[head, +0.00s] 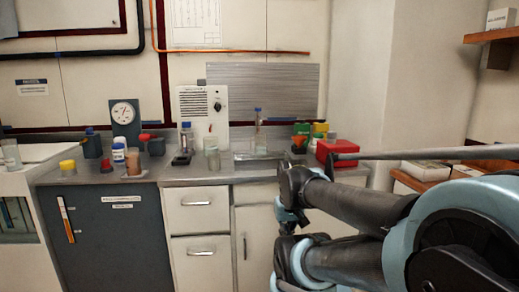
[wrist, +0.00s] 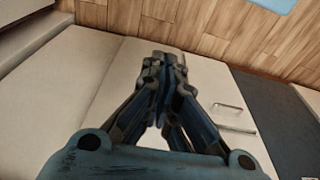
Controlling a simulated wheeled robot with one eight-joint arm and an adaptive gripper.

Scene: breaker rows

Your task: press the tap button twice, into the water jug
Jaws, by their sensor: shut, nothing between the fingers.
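My gripper (wrist: 163,62) shows in the wrist view with its fingers together and nothing between them. It points toward pale cabinet fronts and the wooden floor, apart from any bench object. In the head view only my arm links show clearly, at the right. A pale wall unit (head: 203,103) with a grille and a black knob stands behind the counter. A clear vessel (head: 213,158), possibly the water jug, stands in front of it. I cannot single out the tap button at this size. Neither jug nor button shows in the wrist view.
The grey counter (head: 188,183) also bears a dial gauge (head: 123,114), blue-capped bottles (head: 186,138) and a red box (head: 338,150). A sink (head: 40,153) is at the left. White drawers (head: 197,219) and a dark cabinet (head: 106,235) lie below. My arm crosses the right side.

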